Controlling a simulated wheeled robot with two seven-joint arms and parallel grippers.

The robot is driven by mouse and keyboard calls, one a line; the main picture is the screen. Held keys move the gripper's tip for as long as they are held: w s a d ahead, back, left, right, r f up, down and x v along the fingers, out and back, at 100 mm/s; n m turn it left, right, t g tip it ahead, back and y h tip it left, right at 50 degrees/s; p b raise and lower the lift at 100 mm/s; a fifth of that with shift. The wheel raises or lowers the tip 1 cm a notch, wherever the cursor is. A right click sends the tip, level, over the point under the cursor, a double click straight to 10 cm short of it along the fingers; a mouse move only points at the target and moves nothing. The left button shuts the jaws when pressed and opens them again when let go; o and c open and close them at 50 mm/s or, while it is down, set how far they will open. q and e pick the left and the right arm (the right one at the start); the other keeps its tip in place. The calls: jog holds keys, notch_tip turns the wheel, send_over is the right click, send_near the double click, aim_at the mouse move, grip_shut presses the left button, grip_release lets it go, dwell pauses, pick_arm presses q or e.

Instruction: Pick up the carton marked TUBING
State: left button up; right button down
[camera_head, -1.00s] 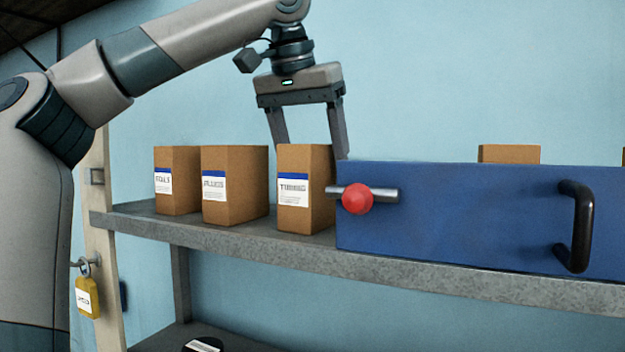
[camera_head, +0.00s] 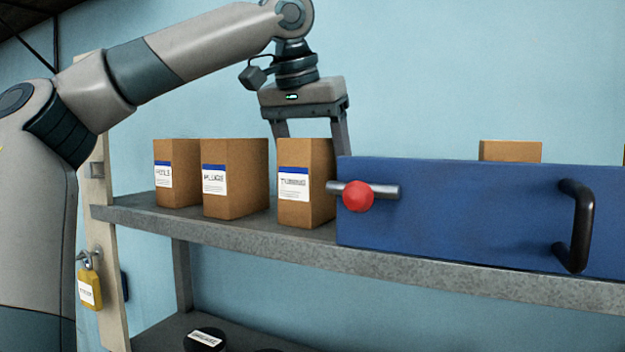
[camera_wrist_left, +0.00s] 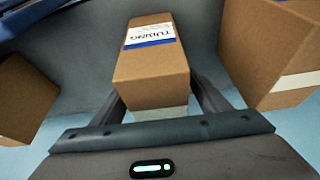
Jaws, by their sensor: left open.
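The TUBING carton (camera_head: 304,205), brown with a blue and white label, stands upright on the shelf just left of the blue panel. In the left wrist view the open fingers (camera_wrist_left: 160,100) lie on either side of the carton's near end. Whether they touch it I cannot tell. My right gripper is not in view.
Two similar cartons stand to the left, one (camera_head: 235,190) nearer and one (camera_head: 177,185) farther. The blue panel (camera_head: 460,215) with a red knob (camera_head: 358,197) and black handle (camera_head: 577,225) is close on the right. Another carton (camera_head: 510,151) shows behind it. The metal shelf (camera_head: 270,240) supports them.

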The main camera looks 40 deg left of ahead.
pick_arm(q)
jog(key=shift+f, duration=0.2)
dwell(0.4)
jog(key=c, duration=1.4)
